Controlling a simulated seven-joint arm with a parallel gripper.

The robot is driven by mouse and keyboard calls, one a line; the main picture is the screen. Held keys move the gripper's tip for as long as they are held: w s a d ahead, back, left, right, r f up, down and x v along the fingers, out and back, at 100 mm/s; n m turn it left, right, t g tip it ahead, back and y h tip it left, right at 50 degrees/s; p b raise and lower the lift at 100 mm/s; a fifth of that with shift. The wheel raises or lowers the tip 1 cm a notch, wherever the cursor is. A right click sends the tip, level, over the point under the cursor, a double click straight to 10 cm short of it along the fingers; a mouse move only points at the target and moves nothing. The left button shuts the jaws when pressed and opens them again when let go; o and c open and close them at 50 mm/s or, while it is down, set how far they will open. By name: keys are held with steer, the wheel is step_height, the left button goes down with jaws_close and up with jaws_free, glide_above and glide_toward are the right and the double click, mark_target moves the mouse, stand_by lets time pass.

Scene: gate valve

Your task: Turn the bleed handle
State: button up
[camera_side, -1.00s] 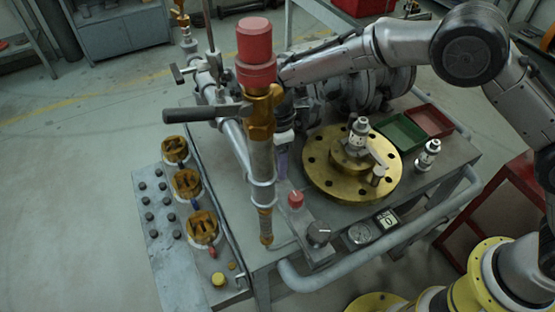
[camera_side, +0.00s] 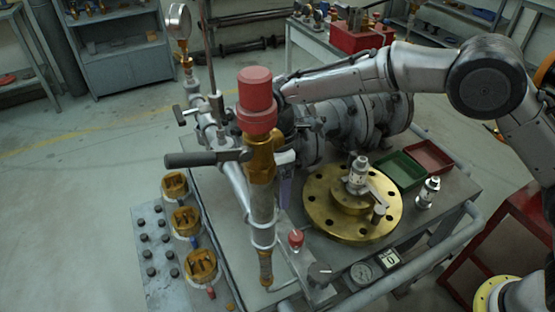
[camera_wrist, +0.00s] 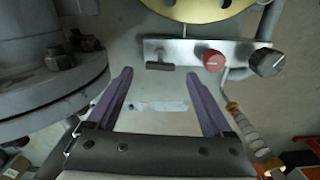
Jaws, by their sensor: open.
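In the wrist view a small dark bar handle (camera_wrist: 160,66) sits on a metal bracket (camera_wrist: 185,47), left of a red knob (camera_wrist: 213,60) and a black knob (camera_wrist: 267,62). My gripper (camera_wrist: 158,74) is open; its two purple fingers appear on either side of the bar handle, which lines up between the tips. I cannot tell how far it is from them. In the side view one purple finger of my gripper (camera_side: 285,190) shows behind the brass valve (camera_side: 260,165), which has a long dark lever (camera_side: 205,158). The small bar handle is hidden there.
The red knob (camera_side: 295,238) and black knob (camera_side: 319,275) stand in front of a brass flange (camera_side: 325,222). Green (camera_side: 401,171) and red (camera_side: 430,157) trays lie at the bench's back right. A large grey flange (camera_wrist: 50,80) is close to my gripper's left.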

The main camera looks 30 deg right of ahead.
mark_target(278, 199)
step_height(278, 199, up, 9)
stand_by(0.3)
steer(key=shift+f, duration=0.15)
